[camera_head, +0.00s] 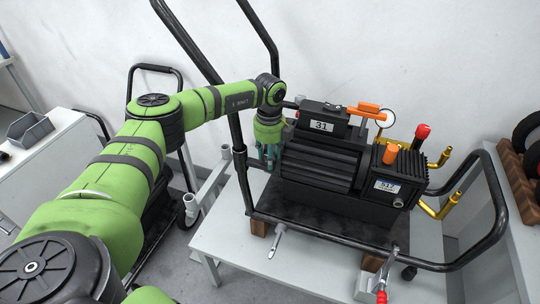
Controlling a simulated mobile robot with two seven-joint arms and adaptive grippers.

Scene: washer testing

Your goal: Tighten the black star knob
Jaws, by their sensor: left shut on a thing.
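My left gripper (270,158) comes down from the green arm at the left end of the black machine (320,165), between it and the upright black post. Its teal fingers point downward and are closed low beside the machine's end. The black star knob is not clearly visible; the fingers cover the small dark part that they hold there. The machine carries a "31" label and a small lit display. My right gripper is not in view.
The machine stands on a white table (225,235) inside a black tubular frame (490,200). Orange, red and brass fittings (435,208) stick out on its right. A clamp with a red tip (381,296) sits at the front. The front left tabletop is clear.

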